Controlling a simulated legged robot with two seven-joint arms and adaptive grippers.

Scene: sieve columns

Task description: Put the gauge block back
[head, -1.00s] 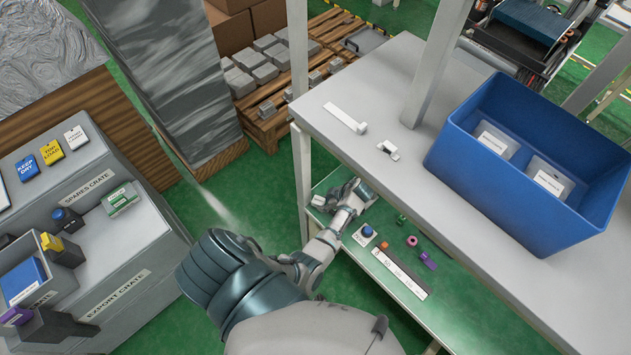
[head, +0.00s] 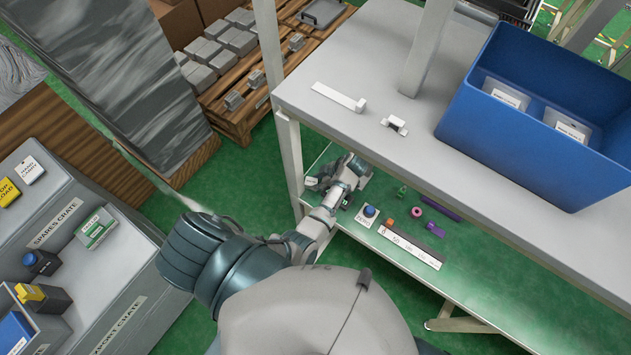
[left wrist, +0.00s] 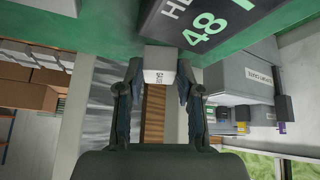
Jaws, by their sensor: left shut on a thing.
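My left gripper (head: 322,183) is low beside the lower green shelf, under the edge of the upper table. In the left wrist view its two fingers (left wrist: 160,92) are shut on a small pale grey block with dark lettering, which I take as the gauge block (left wrist: 160,68). A dark box with large lettering and "48" (left wrist: 205,25) is close beyond the block in the left wrist view. My right gripper is not in view.
The lower shelf (head: 490,270) bears a blue button (head: 370,211), a marked scale strip (head: 412,244), an orange piece (head: 389,223), a green piece (head: 401,193) and a magenta ring (head: 416,212). The upper table (head: 350,130) overhangs and bears a blue bin (head: 540,150).

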